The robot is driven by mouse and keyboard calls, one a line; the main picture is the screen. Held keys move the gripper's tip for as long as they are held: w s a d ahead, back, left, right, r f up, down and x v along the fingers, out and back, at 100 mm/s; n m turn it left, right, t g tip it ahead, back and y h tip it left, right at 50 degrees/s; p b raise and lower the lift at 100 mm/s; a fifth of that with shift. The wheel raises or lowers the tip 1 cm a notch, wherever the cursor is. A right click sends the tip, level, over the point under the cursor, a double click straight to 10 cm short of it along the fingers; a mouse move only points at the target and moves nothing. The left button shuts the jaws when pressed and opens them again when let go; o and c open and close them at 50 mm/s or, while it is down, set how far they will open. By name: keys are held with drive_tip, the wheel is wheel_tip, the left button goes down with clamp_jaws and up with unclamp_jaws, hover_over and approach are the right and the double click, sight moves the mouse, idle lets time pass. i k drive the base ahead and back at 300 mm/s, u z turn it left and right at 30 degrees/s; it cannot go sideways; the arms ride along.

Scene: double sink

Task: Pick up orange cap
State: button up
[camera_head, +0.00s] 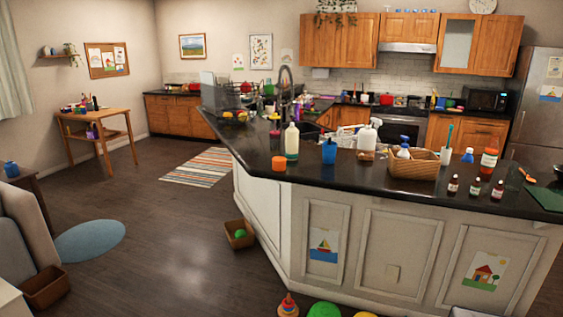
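A small orange round piece that looks like the orange cap (278,163) sits on the near left corner of the dark island counter (330,178). It is just left of a blue cup (329,151) and in front of a pale bottle (291,142), with a small gap to each. Its front and side are not covered. My gripper is not in view.
A spray bottle (367,138), a wicker basket (413,168) and several small bottles crowd the counter to the right. A box with a green ball (240,234) and a toy ring stack (288,305) are on the floor by the island. The floor to the left (165,235) is mostly clear.

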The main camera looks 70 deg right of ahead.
sight(279, 163)
drive_tip(key=z, duration=0.6)
drive_tip(key=i, duration=1.05)
drive_tip(key=z, duration=0.55)
